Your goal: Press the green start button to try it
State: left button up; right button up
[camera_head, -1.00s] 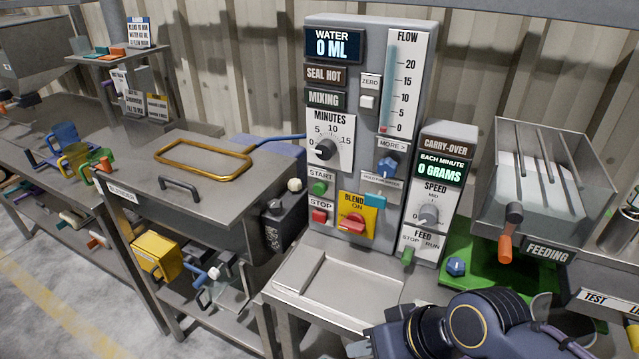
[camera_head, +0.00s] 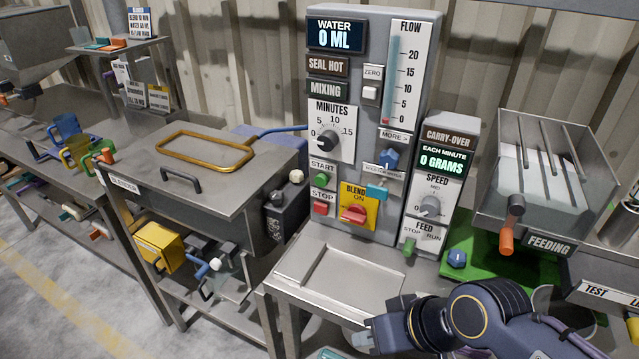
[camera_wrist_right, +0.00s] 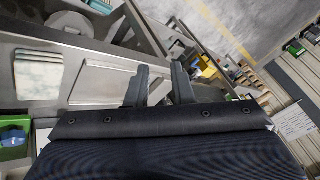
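The green start button (camera_head: 322,180) sits on the left side of the grey control panel (camera_head: 400,60), under the START label and above the red stop button (camera_head: 320,208). My right gripper (camera_head: 364,338) is low in the head view, in front of the metal tray and well below the button, touching nothing I can see. In the right wrist view its two fingers (camera_wrist_right: 160,88) stand apart with nothing between them. The start button cannot be made out in the wrist view. My left gripper is not in view.
A yellow plate with a red blend switch (camera_head: 353,214) and a blue knob (camera_head: 389,159) are right of the buttons. A metal tray (camera_head: 350,282) lies below the panel. A lidded blender (camera_head: 215,190) stands left, a feeding hopper (camera_head: 550,225) right.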

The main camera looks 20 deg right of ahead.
grip_shut()
dwell(1.4)
